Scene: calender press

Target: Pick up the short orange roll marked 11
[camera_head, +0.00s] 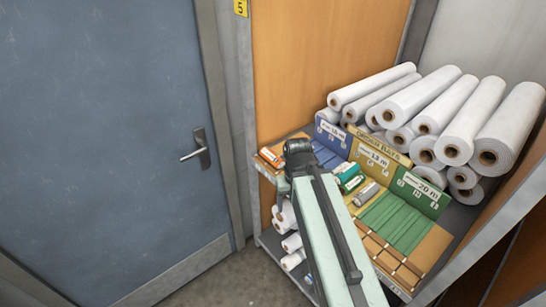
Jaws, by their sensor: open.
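A short orange roll (270,157) with a pale end lies at the left front edge of the upper shelf, beside the wooden side panel. Its marking is too small to read. My arm reaches up from the bottom of the view. My gripper (297,149), dark and seen from behind, is just right of the orange roll, over the shelf's left part. Its fingertips are largely hidden by its own body. Nothing shows held in it. I cannot tell how high it is above the shelf.
Green rolls (348,174) and a grey roll (365,194) lie right of my arm. Blue, yellow and green label boards (374,158) stand behind. Large white rolls (440,110) are stacked at the back. White rolls (291,243) lie below. A closed blue door (110,130) is left.

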